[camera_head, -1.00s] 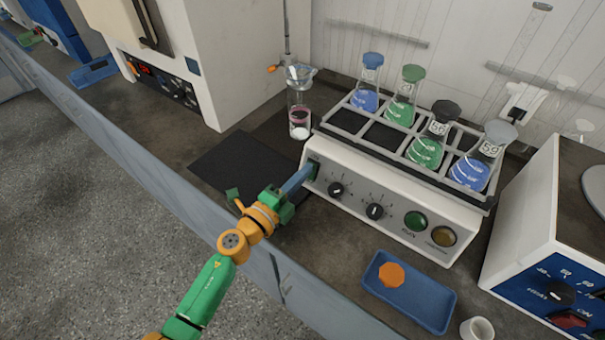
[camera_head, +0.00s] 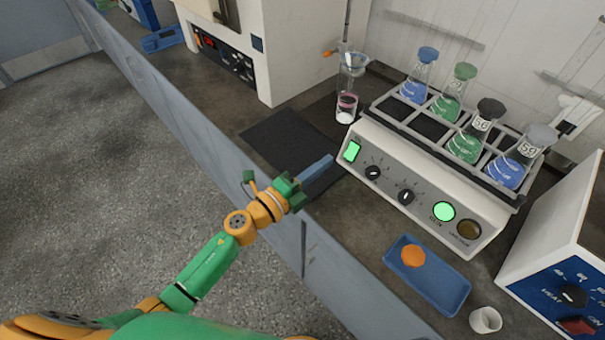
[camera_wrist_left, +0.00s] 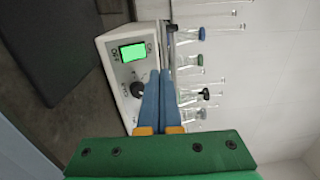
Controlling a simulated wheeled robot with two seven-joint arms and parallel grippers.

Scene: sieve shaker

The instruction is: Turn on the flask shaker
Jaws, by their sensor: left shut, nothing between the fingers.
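The flask shaker (camera_head: 425,210) is a white box with a rack of flasks on top. Its rocker switch (camera_head: 352,151) at the left end of the front panel glows green, and the round lamp (camera_head: 444,211) is also lit green. The lit switch shows in the left wrist view too (camera_wrist_left: 132,52). My left gripper (camera_head: 330,160) is shut and empty, its blue fingers together, a little short of the switch and apart from the panel. In the left wrist view its fingertips (camera_wrist_left: 160,75) appear beside the dial. My right gripper is not in view.
A blue tray (camera_head: 455,292) with an orange piece and a white cup (camera_head: 485,320) stand in front of the shaker. A blue-fronted hotplate (camera_head: 560,270) is at right. A dark mat (camera_head: 270,133) and a glass funnel setup (camera_head: 347,100) are at left.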

